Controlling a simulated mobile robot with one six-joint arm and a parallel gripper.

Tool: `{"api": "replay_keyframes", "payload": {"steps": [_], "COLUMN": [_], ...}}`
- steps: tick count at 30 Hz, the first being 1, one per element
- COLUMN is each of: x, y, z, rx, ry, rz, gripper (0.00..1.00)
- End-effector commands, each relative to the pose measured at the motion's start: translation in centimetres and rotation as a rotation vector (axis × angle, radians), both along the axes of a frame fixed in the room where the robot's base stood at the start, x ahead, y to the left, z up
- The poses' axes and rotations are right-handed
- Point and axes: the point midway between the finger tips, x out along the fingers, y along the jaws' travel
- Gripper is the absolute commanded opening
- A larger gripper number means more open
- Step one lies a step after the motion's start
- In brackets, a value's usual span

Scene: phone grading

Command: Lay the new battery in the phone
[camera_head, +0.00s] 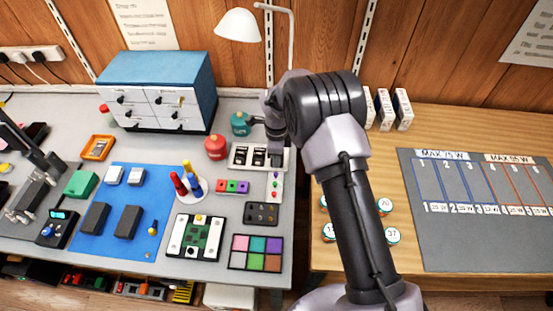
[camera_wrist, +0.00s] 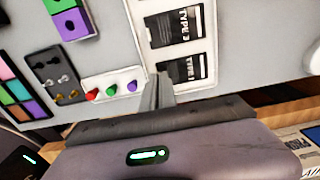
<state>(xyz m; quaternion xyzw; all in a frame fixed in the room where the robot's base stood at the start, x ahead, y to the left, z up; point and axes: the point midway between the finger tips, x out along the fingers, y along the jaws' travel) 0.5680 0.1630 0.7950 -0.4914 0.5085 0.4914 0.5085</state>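A white battery tray holds dark flat batteries in the head view: one battery (camera_head: 240,154) at its left and another (camera_head: 259,156) beside it. In the wrist view they read "TYPE 3" (camera_wrist: 175,29) and another "TYPE" label (camera_wrist: 182,70). My gripper (camera_head: 275,155) is at the tray's right end. In the wrist view its fingers (camera_wrist: 158,78) are close together beside the nearer battery, with nothing visible between them. An open phone (camera_head: 196,238) with a green board appears to lie in a white holder at the bench front.
A colour-square tray (camera_head: 256,252), a dark screw tray (camera_head: 262,213) and a screwdriver stand (camera_head: 189,191) stand around the phone. Red (camera_head: 215,147) and teal (camera_head: 240,123) bottles stand left of the gripper.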

Motion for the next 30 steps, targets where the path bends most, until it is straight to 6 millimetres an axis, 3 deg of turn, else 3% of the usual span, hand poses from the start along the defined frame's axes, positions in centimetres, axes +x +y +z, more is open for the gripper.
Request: {"api": "replay_keyframes", "payload": {"steps": [21, 30], "x": [0.0, 0.0], "y": [0.0, 0.0], "z": [4.8, 5.0], "rx": [0.000, 0.000], "ry": [0.000, 0.000], "rz": [0.000, 0.001], "gripper": [0.00, 0.00]}}
